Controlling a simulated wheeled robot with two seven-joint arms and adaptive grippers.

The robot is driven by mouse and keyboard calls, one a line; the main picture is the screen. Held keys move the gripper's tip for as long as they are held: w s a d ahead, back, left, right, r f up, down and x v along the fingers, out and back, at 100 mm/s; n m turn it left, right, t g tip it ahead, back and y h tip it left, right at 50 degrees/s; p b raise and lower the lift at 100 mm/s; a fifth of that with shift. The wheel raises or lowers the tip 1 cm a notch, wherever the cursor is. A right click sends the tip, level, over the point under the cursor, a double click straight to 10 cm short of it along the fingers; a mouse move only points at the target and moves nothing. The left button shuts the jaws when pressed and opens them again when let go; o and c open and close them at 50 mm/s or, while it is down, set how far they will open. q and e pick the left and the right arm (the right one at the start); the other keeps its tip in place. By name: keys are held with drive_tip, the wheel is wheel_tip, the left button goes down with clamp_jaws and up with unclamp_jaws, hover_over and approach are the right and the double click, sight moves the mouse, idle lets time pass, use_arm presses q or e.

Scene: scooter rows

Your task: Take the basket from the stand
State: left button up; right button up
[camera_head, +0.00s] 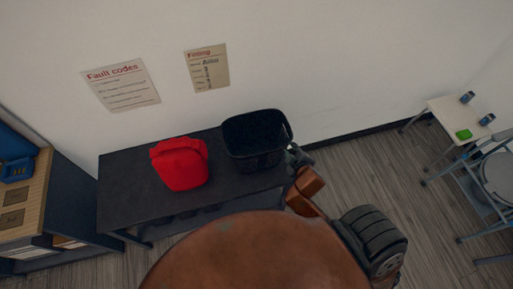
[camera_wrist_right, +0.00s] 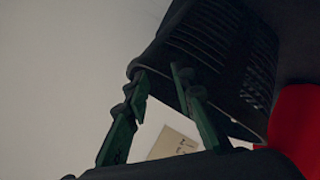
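The black basket (camera_head: 257,139) stands upright at the right end of the dark stand (camera_head: 130,190). A thin handle shows at its right side. My right gripper (camera_head: 297,156) is at the basket's right side, close to it; contact cannot be told. In the right wrist view, its two green fingers (camera_wrist_right: 162,82) are spread apart, with the slatted basket (camera_wrist_right: 220,50) just past the tips. The basket's thin handle passes near the tips, and I see nothing clamped between them. My left gripper is not in view.
A wood-topped cabinet (camera_head: 35,195) is at left. The wall is close behind. A small white table (camera_head: 450,108) and chair are at right, with open floor between.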

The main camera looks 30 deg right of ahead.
drive_tip(key=w+a+r+n+t+y, duration=0.3)
drive_tip(key=w+a+r+n+t, duration=0.15)
drive_tip(key=w+r+n, duration=0.35)
drive_tip(key=w+a+r+n+t+y, duration=0.2)
drive_tip(key=w+a+r+n+t, duration=0.3)
drive_tip(key=r, duration=0.4)
drive_tip(key=a+r+n+g+y, duration=0.1)
drive_tip(key=a+n+g+y, duration=0.3)
drive_tip(key=a+n+y, duration=0.6)
drive_tip(key=n+g+h, duration=0.7)
drive_tip(key=n+g, duration=0.6)
drive_tip(key=n, duration=0.9)
approach(258, 161)
drive_tip(key=shift+w+a+f, duration=0.35)
drive_tip(key=shift+a+f, duration=0.3)
drive_tip(key=shift+a, duration=0.15)
drive_tip(key=shift+d+f, duration=0.15)
drive_tip(key=shift+f, duration=0.2)
drive_tip(key=x, duration=0.7)
drive_tip(key=shift+d+f, duration=0.15)
drive_tip(key=shift+d, duration=0.05)
